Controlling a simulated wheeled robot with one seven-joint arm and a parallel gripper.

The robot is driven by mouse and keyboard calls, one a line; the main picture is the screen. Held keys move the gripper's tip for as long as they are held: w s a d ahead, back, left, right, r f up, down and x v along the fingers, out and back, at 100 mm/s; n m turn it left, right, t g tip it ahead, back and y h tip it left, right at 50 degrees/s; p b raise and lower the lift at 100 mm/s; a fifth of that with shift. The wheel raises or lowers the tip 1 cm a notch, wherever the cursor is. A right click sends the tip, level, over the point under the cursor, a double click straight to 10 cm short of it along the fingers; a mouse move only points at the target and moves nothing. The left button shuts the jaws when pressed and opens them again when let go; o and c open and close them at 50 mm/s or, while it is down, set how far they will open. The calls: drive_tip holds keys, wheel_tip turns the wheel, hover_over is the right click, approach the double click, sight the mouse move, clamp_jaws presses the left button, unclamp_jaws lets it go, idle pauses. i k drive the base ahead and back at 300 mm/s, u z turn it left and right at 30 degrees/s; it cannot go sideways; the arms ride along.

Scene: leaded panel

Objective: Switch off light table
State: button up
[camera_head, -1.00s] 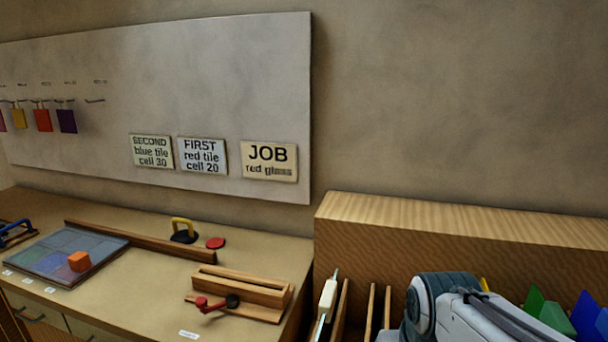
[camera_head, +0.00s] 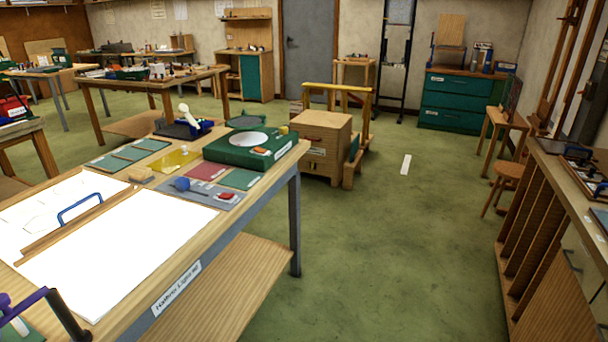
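The light table (camera_head: 118,250) stands at the left front with bright white, glowing panels in its top. Just beyond the lit area is a grey plate (camera_head: 205,194). On it are a blue knob with a dark lever (camera_head: 184,184) and a red button (camera_head: 226,196). I cannot tell which of these is the switch. My gripper is not in view.
A green machine with a white disc (camera_head: 250,141) and flat coloured sheets sit at the table's far end. A wooden cabinet (camera_head: 322,141) stands beyond it. Green floor (camera_head: 390,240) is open to the table's right. A bench with slots (camera_head: 545,235) lines the right side.

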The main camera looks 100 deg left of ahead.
sight(224, 196)
drive_tip(key=z, duration=0.05)
drive_tip(key=k, duration=0.15)
drive_tip(key=z, duration=0.85)
drive_tip(key=i, duration=0.3)
drive_tip(key=u, duration=4.3)
drive_tip(key=i, duration=1.85)
drive_tip(key=u, duration=0.05)
